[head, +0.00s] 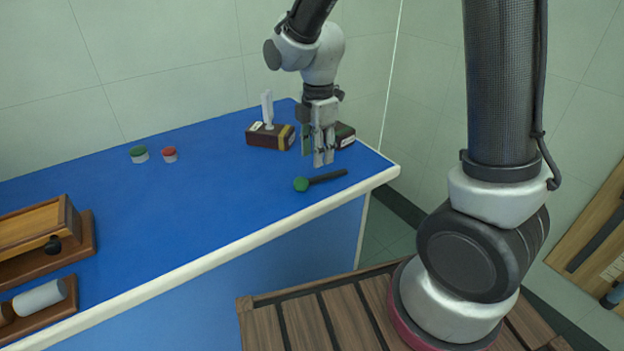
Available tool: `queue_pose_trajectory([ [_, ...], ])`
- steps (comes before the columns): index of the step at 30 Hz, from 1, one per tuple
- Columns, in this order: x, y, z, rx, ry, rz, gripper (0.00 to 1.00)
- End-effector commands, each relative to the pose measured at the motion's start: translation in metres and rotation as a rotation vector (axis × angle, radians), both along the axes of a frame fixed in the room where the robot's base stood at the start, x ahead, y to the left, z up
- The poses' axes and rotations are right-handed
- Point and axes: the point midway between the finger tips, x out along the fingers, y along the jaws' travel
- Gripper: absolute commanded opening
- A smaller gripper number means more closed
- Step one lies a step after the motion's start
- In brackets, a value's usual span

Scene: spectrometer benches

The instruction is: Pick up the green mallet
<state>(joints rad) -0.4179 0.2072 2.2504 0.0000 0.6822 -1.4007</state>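The green mallet lies on the blue bench top near its front right edge. Its round green head (301,184) is at the left end and its thin black handle (328,177) points right and slightly back. My gripper (323,163) points down, with its fingertips just above and behind the handle in the picture. I see no contact with the mallet, and it lies flat on the bench. The fingers look close together from this angle, so their opening is unclear. Nothing shows held between them.
A dark box with a white upright part (267,109) stands behind left of my gripper. Another dark box (345,136) is partly hidden behind it. A green-lidded jar (139,154) and a red-lidded jar (169,154) stand further left. Wooden apparatus (40,228) fills the left end; the middle is clear.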

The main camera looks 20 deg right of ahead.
Motion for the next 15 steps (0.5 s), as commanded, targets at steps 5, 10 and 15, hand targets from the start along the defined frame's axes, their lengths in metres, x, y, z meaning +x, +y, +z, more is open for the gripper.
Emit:
queue_pose_trajectory([
  [5,-0.002,0.000,-0.023,-0.002,0.004,-0.001,0.38],
  [10,-0.005,-0.001,-0.050,-0.002,0.006,-0.001,0.38],
  [15,-0.004,0.000,-0.068,-0.001,0.004,-0.002,0.38],
])
